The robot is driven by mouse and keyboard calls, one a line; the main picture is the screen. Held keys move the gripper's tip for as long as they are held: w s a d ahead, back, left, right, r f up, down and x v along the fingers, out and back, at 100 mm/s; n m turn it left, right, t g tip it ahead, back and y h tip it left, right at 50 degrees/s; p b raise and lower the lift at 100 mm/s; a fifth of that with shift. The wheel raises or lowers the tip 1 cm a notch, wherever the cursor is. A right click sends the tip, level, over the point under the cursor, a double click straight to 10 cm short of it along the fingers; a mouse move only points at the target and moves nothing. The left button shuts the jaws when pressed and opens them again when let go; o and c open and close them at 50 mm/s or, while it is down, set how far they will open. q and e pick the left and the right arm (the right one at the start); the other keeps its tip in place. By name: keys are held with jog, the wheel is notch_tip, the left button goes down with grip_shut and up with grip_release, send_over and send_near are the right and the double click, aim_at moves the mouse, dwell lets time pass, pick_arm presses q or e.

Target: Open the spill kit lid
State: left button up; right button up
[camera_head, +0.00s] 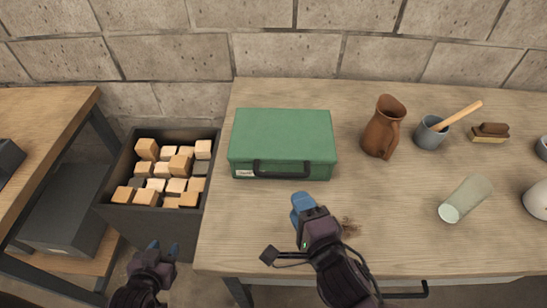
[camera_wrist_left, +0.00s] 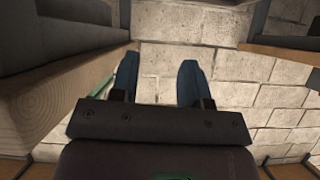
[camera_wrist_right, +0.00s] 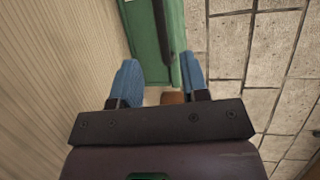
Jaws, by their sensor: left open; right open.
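The green spill kit case (camera_head: 283,140) lies on the wooden table with its lid shut. Its dark handle (camera_head: 281,166) is on the front side. In the right wrist view the green case (camera_wrist_right: 150,32) shows beyond the fingertips. My right gripper (camera_head: 303,203) is open and empty, just in front of the case near its right half. Its blue fingers (camera_wrist_right: 160,75) are spread in the right wrist view. My left gripper (camera_head: 163,248) is open and empty, low at the left, apart from the case and off the table. Its fingers (camera_wrist_left: 158,72) face the wall.
A brown jug (camera_head: 382,128), a grey cup (camera_head: 430,134) with a wooden stick, a brush (camera_head: 490,132) and a pale green tumbler (camera_head: 465,200) stand or lie to the right. A dark bin (camera_head: 125,212) of wooden blocks is left of the table. A stone wall is behind.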

aim_at(282, 174)
pick_arm(q)
jog(key=shift+s+r+p, duration=0.25)
jog(key=shift+s+p, duration=0.15)
pick_arm(e)
jog(key=x, duration=1)
jog(key=shift+w+a, duration=0.1)
jog(key=shift+w, duration=0.15)
jog(key=shift+c, duration=0.4)
pick_arm(q)
jog(key=shift+s+f, duration=0.1)
jog(key=shift+s, duration=0.1)
pick_arm(e)
grip_shut()
